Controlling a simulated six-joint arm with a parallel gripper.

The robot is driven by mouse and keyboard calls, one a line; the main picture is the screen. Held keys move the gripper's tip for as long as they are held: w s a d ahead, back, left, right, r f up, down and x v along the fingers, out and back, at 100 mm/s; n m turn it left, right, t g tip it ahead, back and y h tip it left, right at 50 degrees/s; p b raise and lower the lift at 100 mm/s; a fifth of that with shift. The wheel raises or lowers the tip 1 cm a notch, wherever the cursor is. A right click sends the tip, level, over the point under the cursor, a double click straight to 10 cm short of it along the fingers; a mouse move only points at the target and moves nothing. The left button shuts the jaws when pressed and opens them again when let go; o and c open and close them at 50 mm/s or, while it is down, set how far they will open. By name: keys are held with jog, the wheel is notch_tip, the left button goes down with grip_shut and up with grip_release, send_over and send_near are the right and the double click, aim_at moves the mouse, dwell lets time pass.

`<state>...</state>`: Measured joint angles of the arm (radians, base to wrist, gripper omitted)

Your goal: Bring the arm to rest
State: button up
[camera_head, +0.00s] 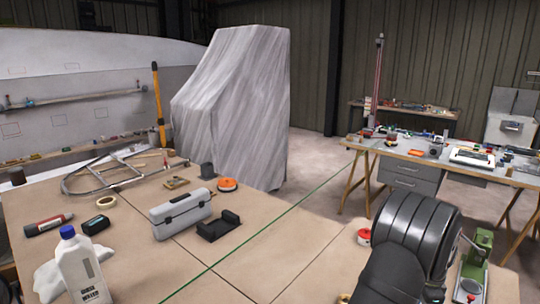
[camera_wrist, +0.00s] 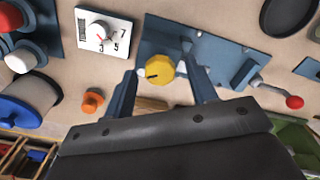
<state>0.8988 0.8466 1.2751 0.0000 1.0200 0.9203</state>
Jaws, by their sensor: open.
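My gripper (camera_wrist: 164,72) shows in the wrist view with its two dark blue fingers apart. A yellow knob (camera_wrist: 160,69) with a dark mark, on a blue plate (camera_wrist: 225,58), appears in the gap between the fingertips. I cannot tell whether the fingers touch it; no grip on it shows. In the head view my black ribbed arm fills the lower right, and the gripper itself is not visible there.
The wrist view shows a white numbered dial (camera_wrist: 105,35), an orange knob (camera_wrist: 91,102) and a red-ball lever (camera_wrist: 294,102). In the head view, a grey toolbox (camera_head: 180,214), a white bottle (camera_head: 82,272) and a green machine (camera_head: 475,262) stand on the bench (camera_head: 262,250).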

jog(key=n, duration=0.4)
jog(key=shift+n, duration=0.4)
jog(key=n, duration=0.4)
jog(key=shift+n, duration=0.4)
